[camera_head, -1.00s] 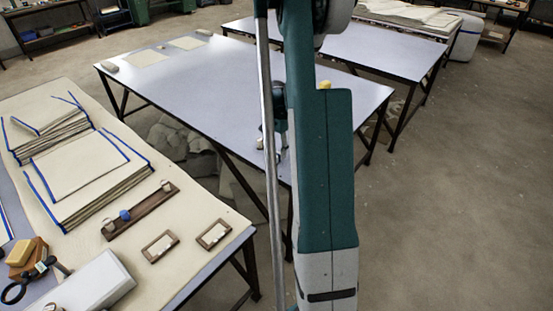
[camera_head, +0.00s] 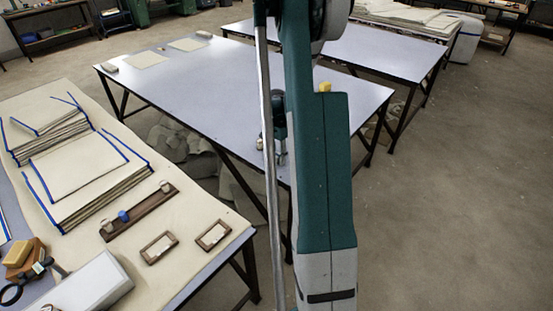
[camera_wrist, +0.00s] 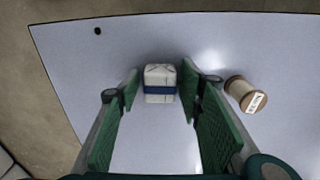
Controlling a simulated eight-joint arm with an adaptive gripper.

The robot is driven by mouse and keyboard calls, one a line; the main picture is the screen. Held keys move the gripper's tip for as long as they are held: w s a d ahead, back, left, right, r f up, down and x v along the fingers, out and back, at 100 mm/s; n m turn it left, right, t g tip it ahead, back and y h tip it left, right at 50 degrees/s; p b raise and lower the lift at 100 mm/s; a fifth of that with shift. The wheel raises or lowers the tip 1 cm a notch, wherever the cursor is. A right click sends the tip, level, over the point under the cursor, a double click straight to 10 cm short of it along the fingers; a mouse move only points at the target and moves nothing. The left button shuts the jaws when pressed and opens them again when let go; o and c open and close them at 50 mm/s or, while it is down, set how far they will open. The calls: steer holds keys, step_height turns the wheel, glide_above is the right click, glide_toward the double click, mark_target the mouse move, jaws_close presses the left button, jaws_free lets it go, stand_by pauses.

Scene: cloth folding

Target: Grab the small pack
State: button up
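The small pack (camera_wrist: 160,84) is a white wrapped block with a dark blue band. In the wrist view it stands on the pale table top, near the middle of the picture. My gripper (camera_wrist: 158,90) is open, with its green pads to the left and right of the pack. A gap shows between the pack and the left pad, and the right pad is close to it; I cannot tell whether it touches. In the head view my gripper (camera_head: 281,158) is small, low over the near side of the middle table, and mostly hidden by my arm. The pack cannot be made out there.
A thread spool (camera_wrist: 246,95) with a label lies just right of my right finger. A small dark hole (camera_wrist: 97,31) is in the table top (camera_wrist: 220,35). The middle table (camera_head: 190,85) is mostly clear. A cloth-covered table (camera_head: 200,195) with folded stacks stands at left.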

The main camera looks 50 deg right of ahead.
mark_target(277, 154)
steer(key=c, duration=0.6)
steer(key=shift+r+p, duration=1.25)
steer(key=shift+r, duration=3.75)
